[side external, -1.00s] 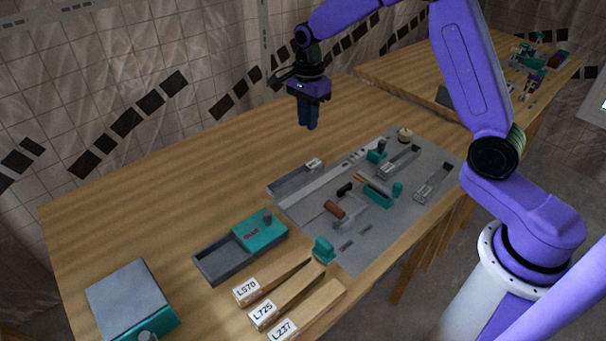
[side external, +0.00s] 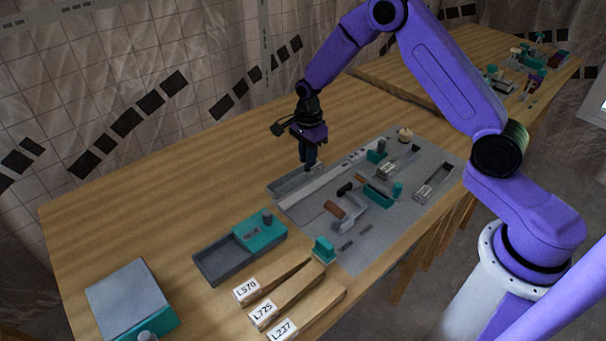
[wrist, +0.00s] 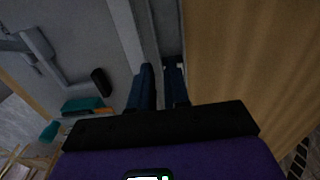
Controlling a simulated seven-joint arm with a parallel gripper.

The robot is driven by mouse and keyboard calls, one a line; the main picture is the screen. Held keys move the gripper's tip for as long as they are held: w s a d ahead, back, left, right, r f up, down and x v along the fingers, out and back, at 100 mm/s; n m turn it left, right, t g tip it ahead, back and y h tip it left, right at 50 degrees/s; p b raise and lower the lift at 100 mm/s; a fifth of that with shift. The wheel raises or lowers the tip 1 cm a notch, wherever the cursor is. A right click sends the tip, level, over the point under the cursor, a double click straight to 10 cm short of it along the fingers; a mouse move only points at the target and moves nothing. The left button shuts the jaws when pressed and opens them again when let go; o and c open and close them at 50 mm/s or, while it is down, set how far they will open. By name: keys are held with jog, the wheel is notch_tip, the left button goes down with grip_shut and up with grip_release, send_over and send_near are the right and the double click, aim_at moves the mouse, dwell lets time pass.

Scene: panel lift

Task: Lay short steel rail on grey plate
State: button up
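The grey plate (side external: 370,240) lies flat on the wooden bench, with several fixtures on it; it also shows in the wrist view (wrist: 85,30). A narrow grey tray (side external: 283,188) with a pale label lies along its back left edge. I cannot make out the short steel rail with certainty; the tray's inside is partly hidden by my fingers. My gripper (side external: 308,168) points down over the tray's far half. In the wrist view my gripper (wrist: 159,68) shows a narrow gap between its dark blue fingers, with no held thing visible there.
On the plate are a brown cylinder (side external: 334,209), a teal block (side external: 324,249) and labelled slots (side external: 433,183). A teal-and-grey box (side external: 262,232), wooden label blocks (side external: 290,300) and a larger box (side external: 128,298) stand at front left. The bench's back left is clear.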

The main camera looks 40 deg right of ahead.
aim_at(307, 170)
jog(key=shift+s+a+f, duration=0.1)
jog(key=shift+f, duration=1.2)
jog(key=shift+a+f, duration=0.1)
jog(key=shift+f, duration=1.2)
grip_shut()
